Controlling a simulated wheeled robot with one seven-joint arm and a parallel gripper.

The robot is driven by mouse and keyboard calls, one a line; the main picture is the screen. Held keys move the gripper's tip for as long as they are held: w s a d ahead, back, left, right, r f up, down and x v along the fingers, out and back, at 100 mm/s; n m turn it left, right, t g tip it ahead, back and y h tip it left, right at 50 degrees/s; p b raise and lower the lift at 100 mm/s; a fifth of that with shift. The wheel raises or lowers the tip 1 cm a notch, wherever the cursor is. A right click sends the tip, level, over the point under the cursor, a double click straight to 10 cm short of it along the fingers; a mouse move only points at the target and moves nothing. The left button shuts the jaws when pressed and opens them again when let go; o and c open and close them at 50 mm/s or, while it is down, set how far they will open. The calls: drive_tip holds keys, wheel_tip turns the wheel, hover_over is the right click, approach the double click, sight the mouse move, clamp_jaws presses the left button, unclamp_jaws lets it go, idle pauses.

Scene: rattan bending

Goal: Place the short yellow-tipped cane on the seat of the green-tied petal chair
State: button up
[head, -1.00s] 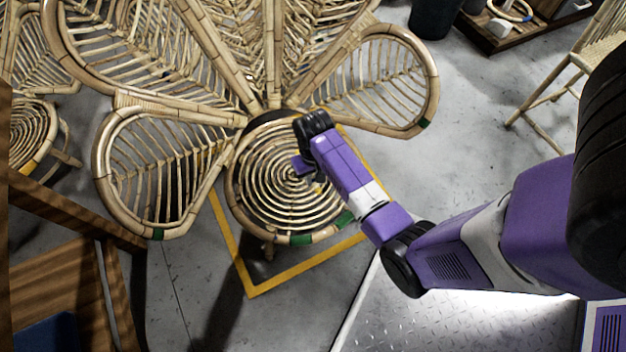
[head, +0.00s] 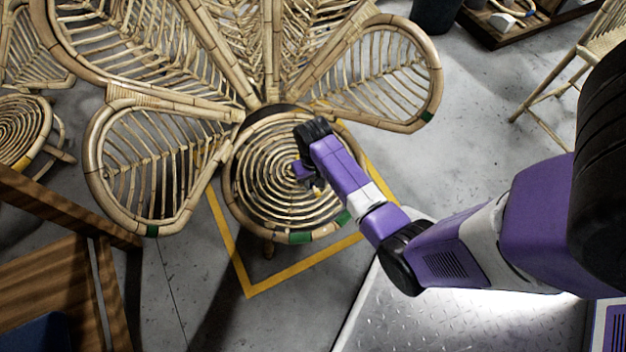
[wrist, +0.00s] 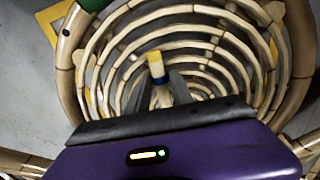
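The petal chair (head: 300,238) with green ties stands in the middle of the head view. Its round seat of spiral rattan (head: 262,200) faces up and fills much of the wrist view (wrist: 205,38). My gripper (head: 306,180) hangs over the right part of the seat, pointing down. In the wrist view the short cane with a pale yellow tip (wrist: 155,62) stands out between the grey fingers, which look closed on it. Its lower end is hidden, so I cannot tell whether it touches the seat. In the head view only a small yellow bit (head: 319,193) shows beside the gripper.
A second rattan chair (head: 22,130) with a yellow tie is at the left. A wooden frame (head: 60,290) stands at lower left. Yellow floor tape (head: 248,285) surrounds the green-tied chair. A woven-seat stool (head: 590,50) and a wooden tray (head: 500,38) are at upper right.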

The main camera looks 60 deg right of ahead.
drive_tip(key=shift+o, duration=0.7)
wheel_tip(320, 180, up, 12)
drive_tip(key=p, duration=0.6)
drive_tip(key=n+t+h, duration=0.2)
drive_tip(key=t+h, duration=0.1)
approach(313, 183)
wheel_tip(313, 183, up, 3)
drive_tip(key=s+d, duration=0.3)
drive_tip(key=s+a+r+n+t, duration=0.3)
drive_tip(key=a+r, duration=0.1)
drive_tip(key=s+a+r+t+y, duration=0.1)
drive_tip(key=s+a+r+t, duration=0.1)
drive_tip(key=a+r, duration=0.3)
drive_tip(key=s+a+r+n+t+y, duration=0.1)
drive_tip(key=s+a+r+t, duration=0.2)
drive_tip(key=r, duration=0.9)
drive_tip(key=s+a+r+n+t+y, duration=0.1)
drive_tip(key=s+a+r+t, duration=0.2)
drive_tip(key=a+r, duration=0.4)
drive_tip(key=shift+s+a+r+t, duration=0.25)
drive_tip(key=shift+r+t, duration=0.25)
drive_tip(key=shift+r, duration=0.35)
